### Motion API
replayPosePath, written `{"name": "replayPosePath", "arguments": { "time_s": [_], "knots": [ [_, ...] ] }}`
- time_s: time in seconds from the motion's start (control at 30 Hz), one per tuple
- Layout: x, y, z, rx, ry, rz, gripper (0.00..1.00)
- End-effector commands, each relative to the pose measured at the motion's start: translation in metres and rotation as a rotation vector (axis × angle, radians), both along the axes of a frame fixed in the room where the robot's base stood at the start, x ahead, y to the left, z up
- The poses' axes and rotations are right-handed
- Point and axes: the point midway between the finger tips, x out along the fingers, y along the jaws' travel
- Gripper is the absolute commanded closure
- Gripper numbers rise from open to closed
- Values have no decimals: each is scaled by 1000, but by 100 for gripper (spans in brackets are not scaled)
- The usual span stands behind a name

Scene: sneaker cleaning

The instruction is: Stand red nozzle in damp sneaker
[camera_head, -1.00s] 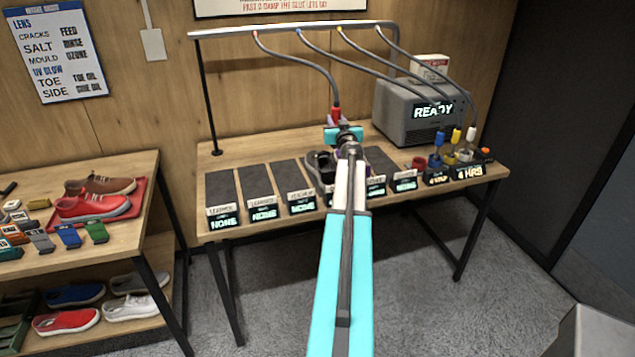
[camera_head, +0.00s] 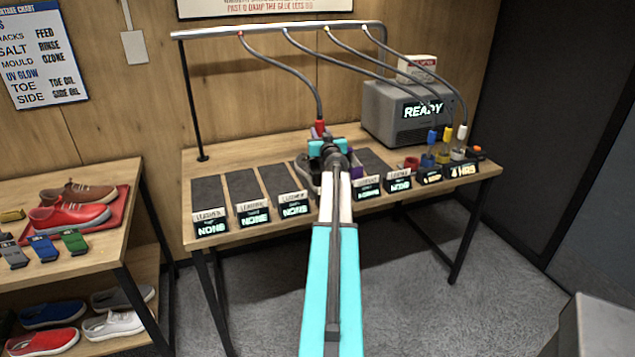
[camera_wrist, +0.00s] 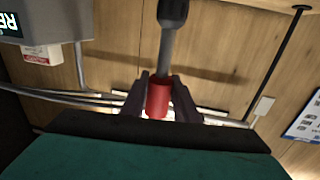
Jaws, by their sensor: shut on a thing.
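My gripper (camera_head: 321,138) is shut on the red nozzle (camera_head: 320,127) above the workbench. The wrist view shows the red nozzle (camera_wrist: 158,98) between the two dark fingers, with its dark hose (camera_wrist: 166,50) running away from it. A grey sneaker (camera_head: 303,168) stands on the bench behind and below my gripper. My arm and gripper hide most of it, including its opening. Whether the nozzle touches the sneaker cannot be told.
Dark mats with label displays line the bench (camera_head: 225,232). An overhead rail (camera_head: 270,30) carries the hoses. A side shelf with shoes is at left.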

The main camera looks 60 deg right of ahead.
Motion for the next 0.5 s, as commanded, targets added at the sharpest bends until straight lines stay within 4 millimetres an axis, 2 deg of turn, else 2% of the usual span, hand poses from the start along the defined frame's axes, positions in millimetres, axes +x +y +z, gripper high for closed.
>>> {"name": "replayPosePath", "arguments": {
  "time_s": [0.17,0.5],
  "knots": [
    [1,1,-11,1,-1,1,100],
    [2,1,-56,1,-1,2,100]
  ]
}}
